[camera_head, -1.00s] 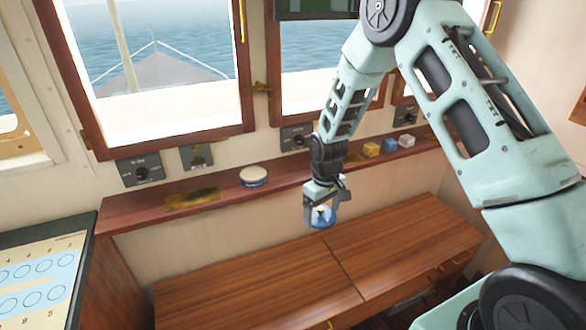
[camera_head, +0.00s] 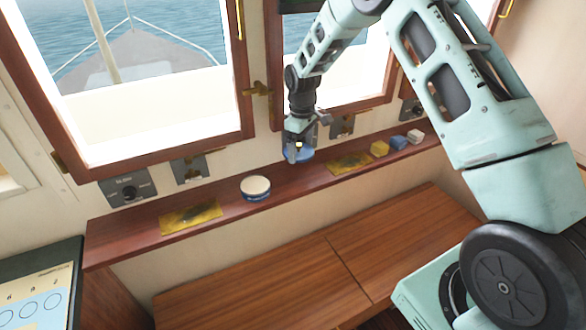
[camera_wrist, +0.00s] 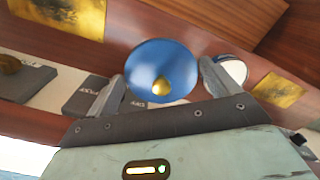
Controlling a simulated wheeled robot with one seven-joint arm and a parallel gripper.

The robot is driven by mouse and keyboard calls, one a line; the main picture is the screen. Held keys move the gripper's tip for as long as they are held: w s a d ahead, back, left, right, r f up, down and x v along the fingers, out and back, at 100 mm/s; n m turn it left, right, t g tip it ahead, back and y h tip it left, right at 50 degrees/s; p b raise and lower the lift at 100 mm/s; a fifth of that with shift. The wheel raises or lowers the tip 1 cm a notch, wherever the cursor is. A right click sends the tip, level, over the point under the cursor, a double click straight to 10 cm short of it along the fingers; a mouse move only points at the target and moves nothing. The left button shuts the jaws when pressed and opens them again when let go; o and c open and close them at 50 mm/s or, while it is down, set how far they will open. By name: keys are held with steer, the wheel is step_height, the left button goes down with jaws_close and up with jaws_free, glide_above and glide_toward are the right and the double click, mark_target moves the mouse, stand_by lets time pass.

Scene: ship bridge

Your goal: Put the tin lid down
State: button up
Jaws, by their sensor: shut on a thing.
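The tin lid (camera_head: 306,156) is a blue disc with a small gold knob. My gripper (camera_head: 297,154) is shut on it and holds it over the wall shelf. In the wrist view the lid (camera_wrist: 160,58) shows between my two fingers (camera_wrist: 163,90), knob facing the camera. Whether the lid touches the shelf, I cannot tell. A round blue tin with a pale top (camera_head: 256,188) stands on the shelf to the left of my gripper. In the wrist view the tin (camera_wrist: 237,72) is partly hidden behind the right finger.
The narrow wooden shelf (camera_head: 228,197) runs under the windows. Brass-coloured plates lie on it at left (camera_head: 191,217) and right (camera_head: 350,163). Yellow (camera_head: 379,148), blue (camera_head: 398,142) and white (camera_head: 415,136) blocks stand farther right. A wooden cabinet top (camera_head: 270,285) below is bare.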

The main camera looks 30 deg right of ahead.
mark_target(300, 179)
step_height(300, 179, down, 9)
steer(key=p, duration=0.4)
steer(key=shift+f, duration=0.3)
steer(key=shift+f, duration=0.15)
steer(key=o, duration=0.7)
steer(key=shift+o, duration=0.2)
